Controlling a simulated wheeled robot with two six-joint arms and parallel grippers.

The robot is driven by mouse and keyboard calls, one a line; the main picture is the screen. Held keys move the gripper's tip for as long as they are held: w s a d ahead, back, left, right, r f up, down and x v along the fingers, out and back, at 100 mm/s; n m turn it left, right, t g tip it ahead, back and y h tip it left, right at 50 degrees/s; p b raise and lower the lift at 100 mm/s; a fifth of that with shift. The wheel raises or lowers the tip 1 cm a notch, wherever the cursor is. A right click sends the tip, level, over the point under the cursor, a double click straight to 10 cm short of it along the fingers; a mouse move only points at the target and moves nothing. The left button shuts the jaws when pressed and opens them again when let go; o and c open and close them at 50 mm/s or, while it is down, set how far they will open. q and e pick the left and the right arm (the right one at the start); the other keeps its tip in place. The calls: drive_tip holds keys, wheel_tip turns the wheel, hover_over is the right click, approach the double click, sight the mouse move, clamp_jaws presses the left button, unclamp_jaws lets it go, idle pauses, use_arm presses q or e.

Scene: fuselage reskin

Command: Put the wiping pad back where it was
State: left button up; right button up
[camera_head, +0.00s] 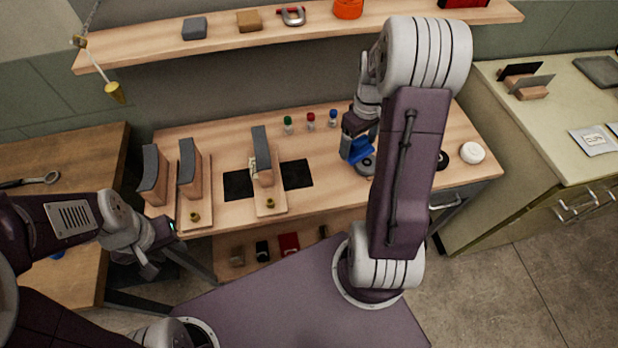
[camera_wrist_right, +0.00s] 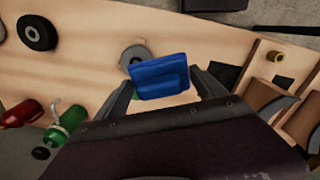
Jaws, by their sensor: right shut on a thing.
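The wiping pad is a blue block (camera_head: 361,151) at the right part of the workbench (camera_head: 225,205). My right gripper (camera_head: 357,147) is shut on it. In the right wrist view the pad (camera_wrist_right: 160,78) sits between the two fingers. A grey round disc (camera_head: 366,166) is just below the pad in the head view and partly behind it in the wrist view (camera_wrist_right: 135,55). I cannot tell whether the pad touches the disc or the bench. My left gripper (camera_head: 155,245) is off the bench's left front corner; its fingers are not clear.
Small green (camera_head: 288,125), red (camera_head: 311,121) and blue (camera_head: 333,118) bottles stand left of the pad. A black disc (camera_head: 443,160) and a white roll (camera_head: 472,152) lie to the right. Wooden blocks with grey curved faces (camera_head: 190,168) stand left. A shelf (camera_head: 225,42) runs above.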

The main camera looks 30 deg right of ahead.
drive_tip(key=shift+s+d+f, duration=0.25)
drive_tip(key=shift+s+d, duration=0.05)
drive_tip(key=shift+d, duration=0.4)
drive_tip(key=w+a+f, duration=0.1)
drive_tip(key=a+f, duration=0.1)
drive_tip(key=a, duration=0.1)
drive_tip(key=w+a+f, duration=0.2)
drive_tip(key=a, duration=0.2)
drive_tip(key=w+a+f, duration=0.2)
drive_tip(key=a, duration=0.2)
drive_tip(key=shift+w+a+f, duration=0.1)
drive_tip(key=shift+a+f, duration=0.05)
drive_tip(key=shift+f, duration=0.25)
wheel_tip(320, 180, down, 3)
drive_tip(key=shift+f, duration=0.55)
drive_tip(key=shift+f, duration=0.15)
drive_tip(key=o, duration=1.3)
drive_tip(key=shift+c, duration=0.2)
